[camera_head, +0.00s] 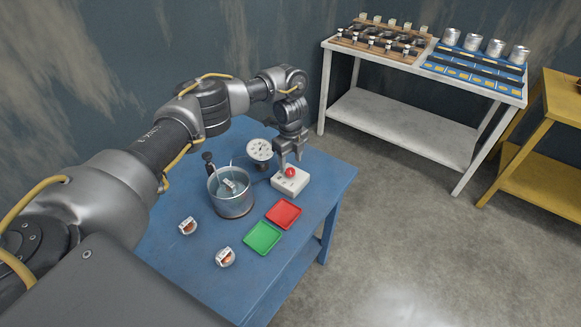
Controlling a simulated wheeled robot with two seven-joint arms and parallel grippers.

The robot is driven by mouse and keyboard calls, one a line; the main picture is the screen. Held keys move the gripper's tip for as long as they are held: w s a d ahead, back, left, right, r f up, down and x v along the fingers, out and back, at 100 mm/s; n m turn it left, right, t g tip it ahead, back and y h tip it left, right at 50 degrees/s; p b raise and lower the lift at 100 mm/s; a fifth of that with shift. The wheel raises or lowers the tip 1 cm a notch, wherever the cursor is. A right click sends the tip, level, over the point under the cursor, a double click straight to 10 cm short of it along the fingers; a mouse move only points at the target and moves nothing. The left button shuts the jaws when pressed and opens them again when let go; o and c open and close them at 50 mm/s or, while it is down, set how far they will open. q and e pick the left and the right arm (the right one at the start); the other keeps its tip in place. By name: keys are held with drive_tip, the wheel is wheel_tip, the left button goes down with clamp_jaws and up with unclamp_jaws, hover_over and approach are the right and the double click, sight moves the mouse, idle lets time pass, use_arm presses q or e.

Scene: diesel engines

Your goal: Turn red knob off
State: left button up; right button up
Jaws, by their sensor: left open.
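The red knob (290,172) sits on top of a small white box (283,186) on the blue table (325,181). My left gripper (289,164) points down just above and behind the knob, with its fingers apart. I cannot tell whether a finger touches the knob. The knob's setting is too small to read. My right gripper is not in view.
A clear pot (232,204) with something inside stands left of the box, with a round gauge (260,149) behind. Red (284,213) and green (262,238) trays and two small round parts (188,226) lie in front. A white bench (405,117) stands at the back.

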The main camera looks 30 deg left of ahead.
sight(291, 171)
use_arm(q)
wheel_tip(291, 171, up, 7)
idle(0.3)
wheel_tip(291, 171, down, 9)
drive_tip(key=shift+f, duration=0.95)
